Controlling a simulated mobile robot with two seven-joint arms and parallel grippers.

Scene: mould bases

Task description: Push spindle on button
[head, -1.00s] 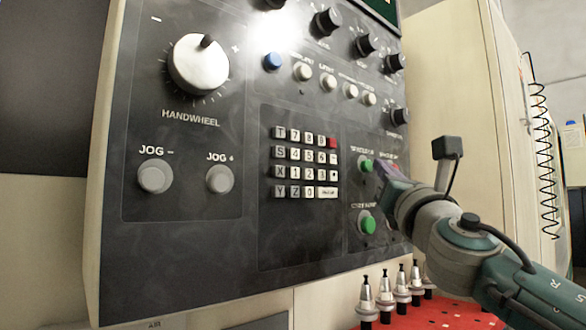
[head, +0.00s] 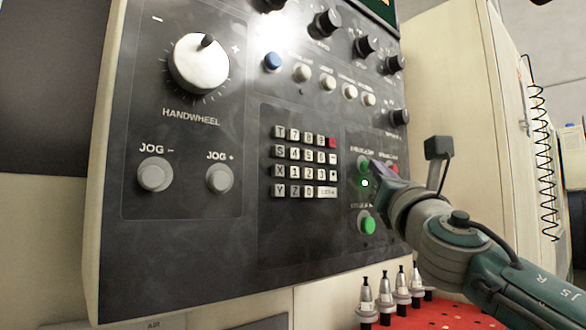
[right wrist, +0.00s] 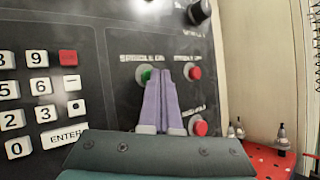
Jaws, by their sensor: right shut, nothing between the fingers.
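The spindle on button is the upper green button (head: 363,163) on the dark control panel; its label shows in the right wrist view, above the green button (right wrist: 144,75). My right gripper (head: 377,168) is shut and empty, its purple fingers together. Its fingertips (right wrist: 160,77) are at the button's right edge and hide part of it; I cannot tell whether they press it. A red button (right wrist: 195,73) sits right of the fingertips. My left gripper is not in view.
A lower green button (head: 367,224) and a keypad (head: 305,162) are close by. Another red button (right wrist: 200,128) lies to the right of the fingers. Several tool holders (head: 402,285) stand on a red surface (head: 440,314) below the arm.

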